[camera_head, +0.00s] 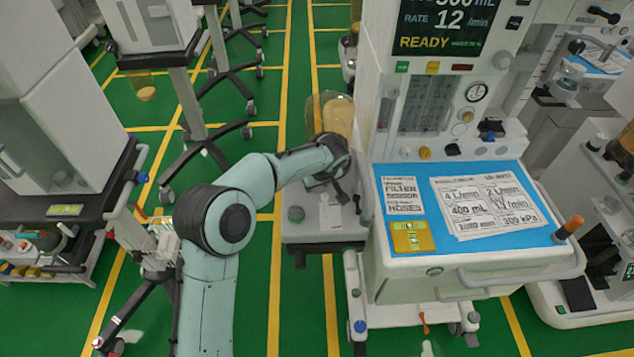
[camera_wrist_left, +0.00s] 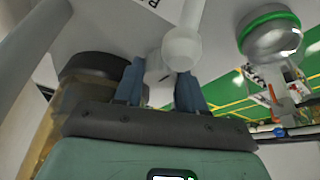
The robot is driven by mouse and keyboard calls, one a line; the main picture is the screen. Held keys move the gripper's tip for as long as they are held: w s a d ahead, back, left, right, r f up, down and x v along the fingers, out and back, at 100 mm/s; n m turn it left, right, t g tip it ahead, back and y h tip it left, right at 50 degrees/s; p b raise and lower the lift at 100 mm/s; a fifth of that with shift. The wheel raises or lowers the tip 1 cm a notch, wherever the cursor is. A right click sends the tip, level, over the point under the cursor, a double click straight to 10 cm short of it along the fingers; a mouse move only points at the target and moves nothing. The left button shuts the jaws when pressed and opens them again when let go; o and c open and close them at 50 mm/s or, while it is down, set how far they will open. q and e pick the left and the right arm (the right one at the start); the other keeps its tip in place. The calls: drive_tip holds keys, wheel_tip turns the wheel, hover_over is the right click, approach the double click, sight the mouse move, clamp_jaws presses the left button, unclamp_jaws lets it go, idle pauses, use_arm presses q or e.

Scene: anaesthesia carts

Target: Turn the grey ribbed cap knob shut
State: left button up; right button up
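My left arm reaches across the head view to the shelf at the machine's left side, and my left gripper (camera_head: 338,190) is low over that shelf, small and partly hidden by the wrist. In the left wrist view its two dark blue fingers (camera_wrist_left: 160,82) stand apart. A pale grey piece (camera_wrist_left: 158,68) shows between the fingertips; I cannot tell whether they touch it or whether it is the ribbed cap knob. A white ball-ended stem (camera_wrist_left: 182,48) is just beyond the right finger. A round grey knob with a green ring (camera_wrist_left: 270,30) is farther right. My right gripper is not in view.
The anaesthesia machine's blue work surface (camera_head: 465,230) with paper cards lies right of the gripper. An amber canister (camera_head: 338,116) stands behind the wrist.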

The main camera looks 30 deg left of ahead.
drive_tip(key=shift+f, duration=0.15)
use_arm(q)
drive_tip(key=m, duration=0.3)
drive_tip(key=shift+a+t+h+b, duration=0.1)
drive_tip(key=shift+t+h+b, duration=0.25)
drive_tip(key=shift+t+h, duration=0.05)
drive_tip(key=m+h, duration=0.1)
drive_tip(key=m, duration=0.1)
drive_tip(key=shift+r+m+t, duration=0.15)
drive_tip(key=shift+m+t, duration=0.15)
drive_tip(key=shift+m, duration=0.1)
drive_tip(key=m+h+p, duration=0.1)
drive_tip(key=m+p, duration=0.1)
drive_tip(key=shift+a+m, duration=0.15)
drive_tip(key=shift+m, duration=0.15)
drive_tip(key=m+h+p, duration=0.1)
drive_tip(key=m+p, duration=0.1)
drive_tip(key=shift+a+r+m, duration=0.1)
drive_tip(key=shift+m, duration=0.2)
drive_tip(key=shift+m+h+p, duration=0.9)
drive_tip(key=shift+m+p, duration=0.4)
drive_tip(key=shift+m, duration=1)
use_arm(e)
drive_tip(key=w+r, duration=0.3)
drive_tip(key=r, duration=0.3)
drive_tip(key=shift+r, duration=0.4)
use_arm(q)
drive_tip(key=o, duration=1.1)
drive_tip(key=shift+f, duration=0.2)
drive_tip(key=shift+c, duration=0.2)
